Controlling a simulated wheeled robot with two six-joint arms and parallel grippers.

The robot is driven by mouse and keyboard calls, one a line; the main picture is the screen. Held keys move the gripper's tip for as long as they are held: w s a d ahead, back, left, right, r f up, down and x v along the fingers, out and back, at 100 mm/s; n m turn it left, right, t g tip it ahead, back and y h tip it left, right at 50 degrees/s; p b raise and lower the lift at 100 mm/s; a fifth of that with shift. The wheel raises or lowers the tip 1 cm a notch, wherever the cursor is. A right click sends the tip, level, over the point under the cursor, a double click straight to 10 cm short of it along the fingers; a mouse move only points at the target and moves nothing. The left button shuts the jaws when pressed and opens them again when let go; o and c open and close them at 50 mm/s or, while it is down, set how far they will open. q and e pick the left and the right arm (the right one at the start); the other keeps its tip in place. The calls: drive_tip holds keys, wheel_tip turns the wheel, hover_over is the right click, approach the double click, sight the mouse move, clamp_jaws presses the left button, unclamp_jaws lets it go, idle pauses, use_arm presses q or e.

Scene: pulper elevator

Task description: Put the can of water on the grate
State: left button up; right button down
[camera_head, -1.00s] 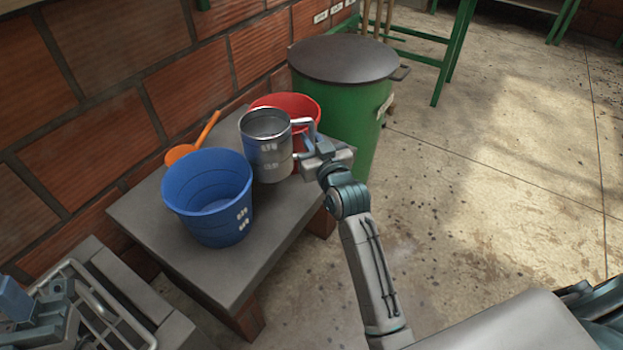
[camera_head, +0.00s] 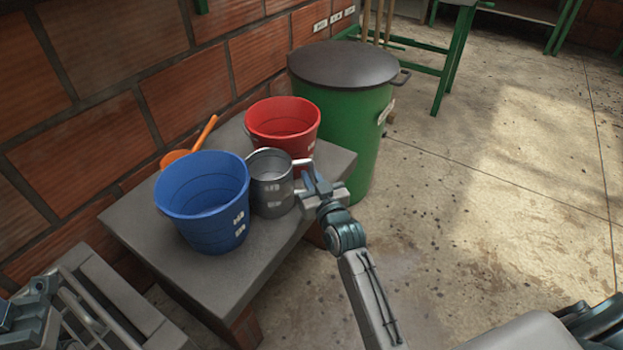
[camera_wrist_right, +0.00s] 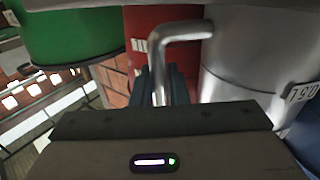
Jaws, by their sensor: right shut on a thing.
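The grey metal can (camera_head: 271,192) is upright at the stone table, between the blue and red buckets. Its side handle also shows in the right wrist view (camera_wrist_right: 182,32). My right gripper (camera_head: 306,172) is shut on that handle, right of the can; its fingers also show in the wrist view (camera_wrist_right: 165,86). I cannot tell whether the can's base touches the tabletop. Pale metal bars, which look like the grate (camera_head: 96,316), lie over a concrete block at the lower left. My left gripper (camera_head: 42,292) is beside them, partly cut off; its jaws are unclear.
The stone table (camera_head: 150,237) holds a blue bucket (camera_head: 205,205), a red bucket (camera_head: 284,125) and an orange scoop (camera_head: 190,150). A lidded green drum (camera_head: 350,140) stands behind. A brick wall (camera_head: 90,130) bounds the left; open floor (camera_head: 500,230) lies right.

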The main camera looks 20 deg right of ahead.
drive_tip(key=shift+f, duration=0.1)
drive_tip(key=c, duration=1.4)
unclamp_jaws()
drive_tip(key=shift+c, duration=0.2)
